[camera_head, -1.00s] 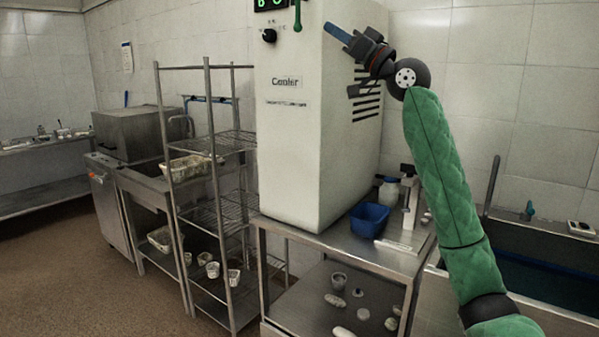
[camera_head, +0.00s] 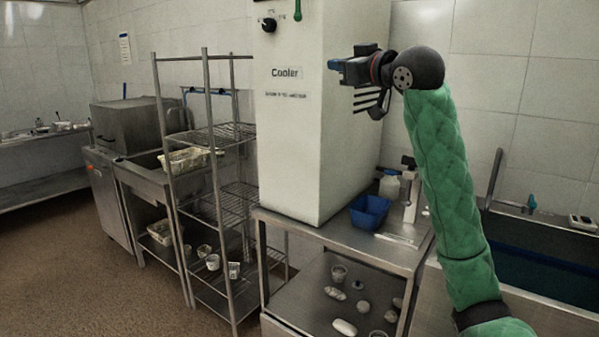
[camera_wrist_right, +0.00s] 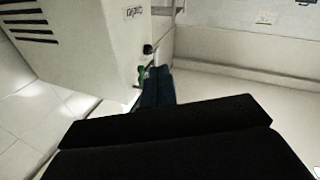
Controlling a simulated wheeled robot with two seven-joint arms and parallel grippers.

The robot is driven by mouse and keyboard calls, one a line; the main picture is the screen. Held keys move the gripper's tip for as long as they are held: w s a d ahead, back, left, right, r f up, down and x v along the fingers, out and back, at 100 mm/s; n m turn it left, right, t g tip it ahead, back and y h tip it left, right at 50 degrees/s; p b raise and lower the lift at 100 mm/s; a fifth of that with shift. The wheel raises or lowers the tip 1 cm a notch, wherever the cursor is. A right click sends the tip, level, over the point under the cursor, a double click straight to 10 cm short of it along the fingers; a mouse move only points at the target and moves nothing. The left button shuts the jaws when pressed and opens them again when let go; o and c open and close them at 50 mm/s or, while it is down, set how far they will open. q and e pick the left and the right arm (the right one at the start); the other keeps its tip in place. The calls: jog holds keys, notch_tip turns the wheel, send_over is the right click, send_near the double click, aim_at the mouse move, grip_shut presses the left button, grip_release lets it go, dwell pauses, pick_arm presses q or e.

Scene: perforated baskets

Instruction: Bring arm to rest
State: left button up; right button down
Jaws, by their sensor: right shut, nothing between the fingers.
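My right arm, in a green quilted sleeve, rises from the lower right in the head view. Its gripper (camera_head: 336,65) is shut and empty, held up in front of the vented side of the white cooler (camera_head: 298,130). The blue fingertips point left. In the right wrist view the shut fingers (camera_wrist_right: 155,85) show dark blue beyond the black gripper body, with the cooler (camera_wrist_right: 85,40) behind on the left. My left gripper is in neither view.
The cooler stands on a steel table (camera_head: 345,240) with a blue bin (camera_head: 370,211) beside it. Several small items lie on its lower shelf. A wire rack (camera_head: 222,190) with baskets stands left. A sink basin (camera_head: 540,270) is at the right. Open floor lies at the left.

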jog(key=s+d+f+m+g+h+p, duration=0.1)
jog(key=s+d+f+m+h, duration=0.3)
jog(key=f, duration=1.1)
jog(key=s+f+g+h+p, duration=0.15)
jog(key=s+f, duration=0.35)
jog(key=f, duration=1)
jog(key=s+d+f+m+g+h, duration=0.25)
jog(key=s+f+h, duration=0.2)
jog(key=f, duration=1.05)
pick_arm(q)
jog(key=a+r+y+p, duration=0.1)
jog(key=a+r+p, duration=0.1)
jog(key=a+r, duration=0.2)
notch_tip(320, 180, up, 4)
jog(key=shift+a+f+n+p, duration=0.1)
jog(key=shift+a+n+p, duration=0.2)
jog(key=shift+p, duration=0.1)
pick_arm(e)
jog(key=s+f+g, duration=0.4)
jog(key=s+f, duration=1.1)
jog(key=s, duration=0.2)
jog(key=s+a+f+g, duration=0.1)
jog(key=s+f+g, duration=0.2)
jog(key=s+f, duration=1.2)
jog(key=s+m, duration=0.1)
jog(key=s, duration=0.2)
jog(key=shift+s+f+g+y, duration=0.15)
jog(key=shift+s+g+y, duration=0.1)
jog(key=shift+g+y, duration=0.15)
